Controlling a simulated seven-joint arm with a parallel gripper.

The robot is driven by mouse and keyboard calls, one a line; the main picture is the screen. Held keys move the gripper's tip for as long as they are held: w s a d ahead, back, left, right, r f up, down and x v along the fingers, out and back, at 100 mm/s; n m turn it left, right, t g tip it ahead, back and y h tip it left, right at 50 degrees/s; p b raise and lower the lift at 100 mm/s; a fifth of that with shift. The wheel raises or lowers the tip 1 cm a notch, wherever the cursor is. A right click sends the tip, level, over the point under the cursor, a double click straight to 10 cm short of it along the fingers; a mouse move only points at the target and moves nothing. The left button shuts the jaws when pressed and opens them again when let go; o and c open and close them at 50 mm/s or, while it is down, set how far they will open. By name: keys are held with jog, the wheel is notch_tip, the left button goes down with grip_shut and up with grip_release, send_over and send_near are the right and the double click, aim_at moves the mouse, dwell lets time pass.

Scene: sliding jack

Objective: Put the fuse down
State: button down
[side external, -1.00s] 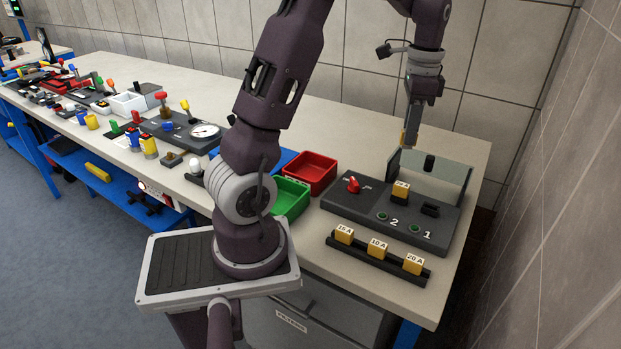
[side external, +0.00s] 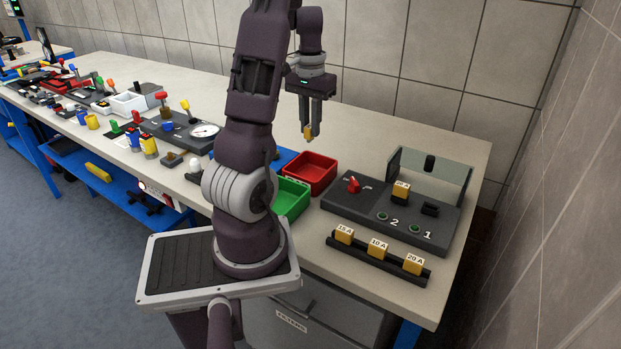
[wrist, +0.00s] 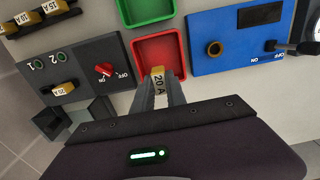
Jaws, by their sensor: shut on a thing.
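My gripper (side external: 308,134) is shut on a yellow fuse. The fuse (side external: 308,132) also shows in the wrist view (wrist: 158,74), where its label reads 20 A. It is held high above the bench, behind the red tray in the side view. The open red tray (side external: 309,172) is empty; in the wrist view it (wrist: 158,50) lies just beyond the fuse. The green tray (side external: 290,198) stands beside it. The dark fuse panel (side external: 335,206) has one yellow fuse (side external: 400,191) in a holder and an empty holder (side external: 430,209).
A clear cover (side external: 450,180) stands raised behind the panel. A black rack (side external: 390,268) with 15 A, 10 A and 20 A fuses lies in front. The panel's red switch (side external: 353,185) stands near the trays. A blue panel (wrist: 238,45) is beside the red tray.

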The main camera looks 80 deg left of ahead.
notch_tip(320, 180, down, 11)
jog(key=shift+f, duration=0.1)
dwell(0.3)
jog(key=c, duration=1.3)
grip_release()
jog(key=shift+f, duration=0.1)
jog(key=shift+c, duration=0.2)
